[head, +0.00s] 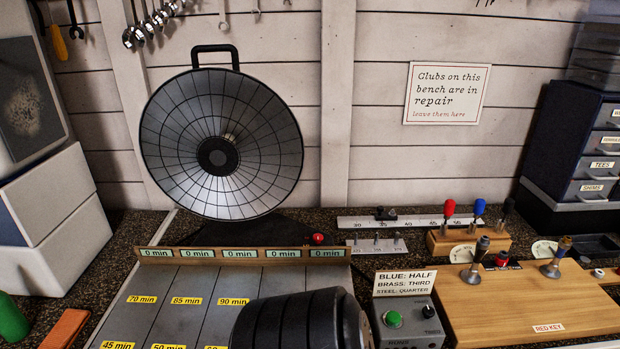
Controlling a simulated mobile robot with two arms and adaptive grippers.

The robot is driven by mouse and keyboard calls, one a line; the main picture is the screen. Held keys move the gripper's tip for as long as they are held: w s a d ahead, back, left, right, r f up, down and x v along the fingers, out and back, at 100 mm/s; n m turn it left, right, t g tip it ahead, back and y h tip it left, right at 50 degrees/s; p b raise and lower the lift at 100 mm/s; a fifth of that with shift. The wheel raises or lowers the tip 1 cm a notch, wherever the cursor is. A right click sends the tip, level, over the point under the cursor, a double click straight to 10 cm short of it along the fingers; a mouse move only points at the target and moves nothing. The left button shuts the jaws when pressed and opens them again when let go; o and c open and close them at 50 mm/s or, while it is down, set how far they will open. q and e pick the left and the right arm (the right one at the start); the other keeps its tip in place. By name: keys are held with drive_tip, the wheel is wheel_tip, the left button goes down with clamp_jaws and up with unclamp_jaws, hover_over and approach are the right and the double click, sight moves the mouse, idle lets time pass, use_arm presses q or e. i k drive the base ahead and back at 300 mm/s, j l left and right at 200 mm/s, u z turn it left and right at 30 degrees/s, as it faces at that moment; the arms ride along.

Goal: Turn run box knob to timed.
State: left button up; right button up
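The run box (408,330) is a small grey box at the bottom, right of centre, cut off by the frame's lower edge. A green round button (392,319) sits on its top face at the left. A small black knob (428,311) sits at its upper right. The knob's pointer and labels are too small to read. Lettering that seems to say "RUNS" shows below the button. Neither gripper shows in the head view.
A dark rounded arm part of mine covers part of the grey minute-marked board (165,301), left of the run box. A card (404,282) stands behind the box. A wooden board (520,304) with clubs lies close on the right. A round reflector heater (221,143) stands behind.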

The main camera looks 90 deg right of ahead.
sight(428, 311)
drive_tip(key=i+l+z, duration=0.1)
drive_tip(key=z, duration=0.25)
drive_tip(key=i+z, duration=0.1)
drive_tip(key=z, duration=0.3)
drive_tip(key=i+z, duration=0.15)
drive_tip(key=z, duration=0.2)
